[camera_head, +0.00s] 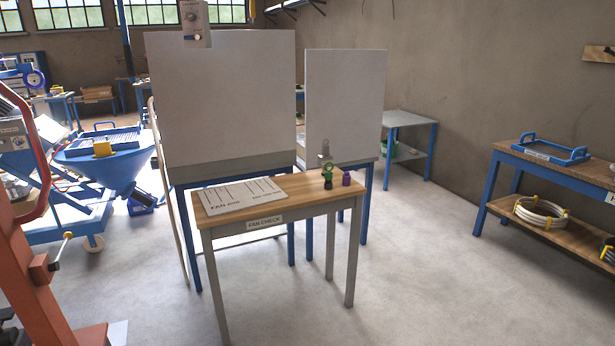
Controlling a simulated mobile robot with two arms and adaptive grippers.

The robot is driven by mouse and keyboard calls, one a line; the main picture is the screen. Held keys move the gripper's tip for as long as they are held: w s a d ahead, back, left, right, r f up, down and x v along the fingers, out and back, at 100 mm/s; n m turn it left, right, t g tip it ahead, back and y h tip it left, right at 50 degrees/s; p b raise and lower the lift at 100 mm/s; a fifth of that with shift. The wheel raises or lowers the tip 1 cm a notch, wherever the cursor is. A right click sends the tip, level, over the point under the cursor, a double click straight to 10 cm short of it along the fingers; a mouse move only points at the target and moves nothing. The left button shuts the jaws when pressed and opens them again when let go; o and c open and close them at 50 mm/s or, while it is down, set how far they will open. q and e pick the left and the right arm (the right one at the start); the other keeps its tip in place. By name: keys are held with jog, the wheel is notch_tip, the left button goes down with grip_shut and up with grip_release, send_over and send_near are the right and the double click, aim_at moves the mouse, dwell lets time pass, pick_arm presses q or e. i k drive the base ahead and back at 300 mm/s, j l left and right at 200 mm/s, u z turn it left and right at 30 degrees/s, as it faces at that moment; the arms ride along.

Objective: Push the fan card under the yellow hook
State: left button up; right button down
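A flat white board (241,195) with black lines and the word FAN lies on the left of a small wood-topped table (300,206). I cannot tell whether it is the fan card or a mat for it. A small green object (327,176), its shape unclear, stands at the table's right back, with a purple object (346,179) beside it. I cannot make out a yellow hook on the table. Neither gripper shows in the head view.
The table's front edge bears a FAN CHECK label (264,222). Two white panels (220,95) (343,105) stand behind it. An orange frame (35,255) fills the left edge. A blue-legged bench (560,170) stands right. Floor between table and bench is clear.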

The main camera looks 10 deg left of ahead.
aim_at(217, 201)
jog(key=i+l+u, duration=0.1)
jog(key=i+u, duration=0.35)
jog(key=i+l+u, duration=1.35)
jog(key=l, duration=0.05)
